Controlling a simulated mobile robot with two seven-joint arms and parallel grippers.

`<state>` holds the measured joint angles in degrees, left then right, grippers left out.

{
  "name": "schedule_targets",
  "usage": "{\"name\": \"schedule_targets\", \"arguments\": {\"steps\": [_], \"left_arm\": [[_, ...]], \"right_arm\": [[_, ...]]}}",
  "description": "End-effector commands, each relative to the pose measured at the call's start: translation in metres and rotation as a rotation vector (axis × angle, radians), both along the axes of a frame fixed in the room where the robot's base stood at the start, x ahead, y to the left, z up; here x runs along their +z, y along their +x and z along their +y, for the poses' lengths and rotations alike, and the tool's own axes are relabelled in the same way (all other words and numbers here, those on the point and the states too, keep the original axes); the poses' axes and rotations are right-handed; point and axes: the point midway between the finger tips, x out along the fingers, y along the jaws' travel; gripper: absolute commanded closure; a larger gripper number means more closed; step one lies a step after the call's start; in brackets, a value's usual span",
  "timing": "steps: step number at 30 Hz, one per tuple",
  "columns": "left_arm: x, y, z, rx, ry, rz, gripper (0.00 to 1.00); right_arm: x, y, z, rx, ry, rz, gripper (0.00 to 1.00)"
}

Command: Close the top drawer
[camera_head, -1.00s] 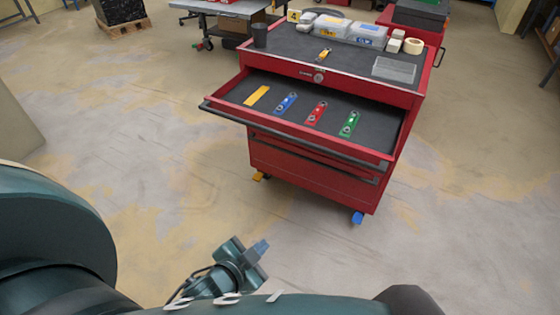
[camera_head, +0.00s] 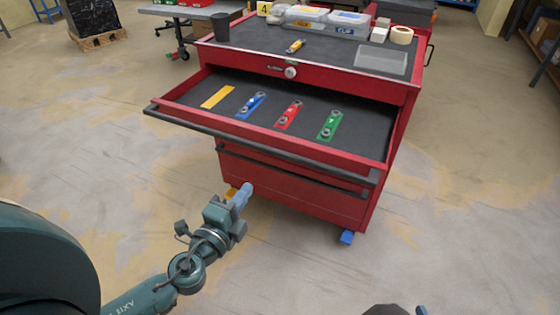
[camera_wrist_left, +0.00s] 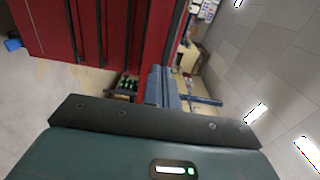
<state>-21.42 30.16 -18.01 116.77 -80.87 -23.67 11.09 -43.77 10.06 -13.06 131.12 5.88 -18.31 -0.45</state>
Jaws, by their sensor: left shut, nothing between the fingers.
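The red tool cabinet (camera_head: 290,190) stands ahead of me. Its top drawer (camera_head: 280,145) is pulled well out toward me, with a dark handle rail (camera_head: 250,141) along its front edge. My left gripper (camera_head: 243,193) is shut and empty, below the drawer front and apart from it in the head view. In the left wrist view its blue fingers (camera_wrist_left: 163,86) are together, and the red cabinet (camera_wrist_left: 45,28) fills the upper left. Only a small blue tip of my right gripper (camera_head: 421,310) shows at the bottom edge; its jaws cannot be made out.
The drawer holds a yellow strip (camera_head: 217,97) and blue, red and green tools (camera_head: 330,125). The cabinet top carries a dark cup (camera_head: 221,28), clear boxes (camera_head: 335,22), a tape roll (camera_head: 401,35) and a clear tray (camera_head: 381,60). The floor around the cabinet is clear.

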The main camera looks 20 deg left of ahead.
Motion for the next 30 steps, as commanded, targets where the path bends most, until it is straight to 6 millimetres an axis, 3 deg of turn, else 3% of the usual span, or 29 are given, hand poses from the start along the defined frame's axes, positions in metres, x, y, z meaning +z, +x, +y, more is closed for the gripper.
{"name": "schedule_targets", "arguments": {"steps": [1,8,21,30], "left_arm": [[-0.008,0.0,0.0,0.0,0.0,0.0,1.0],[-0.004,0.016,-0.001,0.001,-0.002,-0.001,1.0],[-0.004,0.105,-0.008,0.001,-0.002,-0.001,1.0],[-0.007,0.137,-0.011,0.001,-0.001,0.001,1.0]], "right_arm": [[-0.005,-0.001,-0.001,-0.004,0.006,-0.004,0.64],[0.0,0.0,0.0,-0.004,0.013,0.004,0.64],[-0.003,0.001,0.008,0.012,0.019,0.064,0.64],[-0.005,0.006,0.009,0.015,0.019,0.069,0.64]]}}
